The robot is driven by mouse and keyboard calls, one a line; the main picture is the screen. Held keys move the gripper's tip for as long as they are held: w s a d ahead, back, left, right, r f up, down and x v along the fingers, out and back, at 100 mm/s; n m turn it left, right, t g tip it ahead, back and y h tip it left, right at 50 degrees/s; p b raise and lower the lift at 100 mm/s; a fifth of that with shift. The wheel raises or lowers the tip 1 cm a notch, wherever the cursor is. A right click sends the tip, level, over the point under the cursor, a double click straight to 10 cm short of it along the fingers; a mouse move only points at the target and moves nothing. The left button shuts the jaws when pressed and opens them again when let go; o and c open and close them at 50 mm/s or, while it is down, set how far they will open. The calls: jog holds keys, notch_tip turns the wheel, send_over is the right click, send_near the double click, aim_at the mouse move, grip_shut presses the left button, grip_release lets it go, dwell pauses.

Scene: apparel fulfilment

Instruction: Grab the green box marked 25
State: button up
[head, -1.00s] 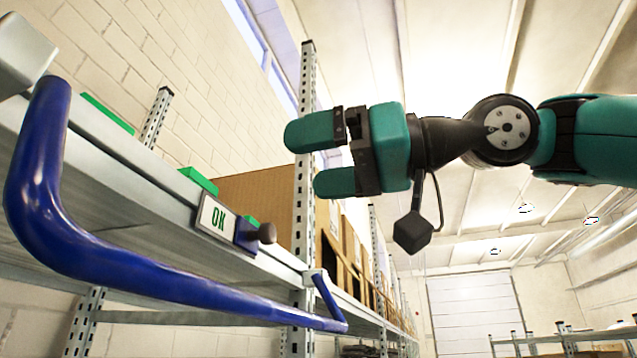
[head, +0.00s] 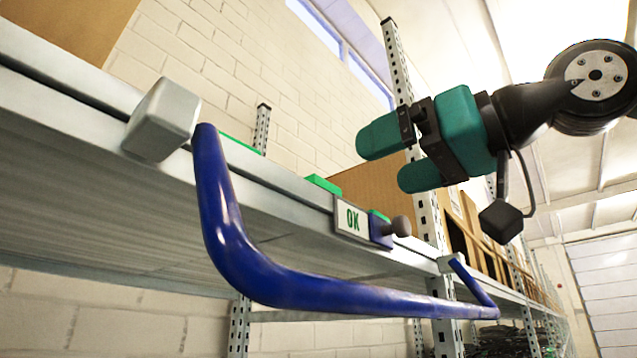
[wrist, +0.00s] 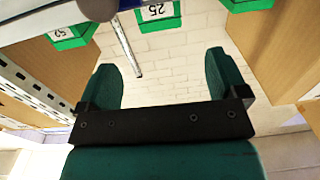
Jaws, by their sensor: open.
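Small green boxes stand on the shelf. In the head view only their tops show, one beside the OK plate (head: 323,184) and one farther left (head: 240,143). In the wrist view, which looks upside down, there is a middle green box (wrist: 160,22), a left green box (wrist: 76,38) and one at the top right (wrist: 248,5). My gripper (head: 400,160) is open and empty, above and apart from the boxes.
A blue handle bar (head: 330,292) runs along the front of the grey shelf edge (head: 270,190). A perforated upright (head: 393,60) stands behind my gripper. Large cardboard boxes (wrist: 270,45) flank the green boxes. The air around my gripper looks clear.

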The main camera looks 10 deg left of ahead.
aim_at(329, 186)
jog(key=p+x, duration=0.5)
jog(key=x, duration=0.5)
jog(key=shift+w+a, duration=0.1)
jog(key=shift+a, duration=0.25)
jog(key=shift+w+a+f, duration=0.1)
jog(key=shift+w+a, duration=0.2)
jog(key=shift+a, duration=0.2)
jog(key=shift+c, duration=0.2)
jog(key=shift+d, duration=0.1)
jog(key=c, duration=1)
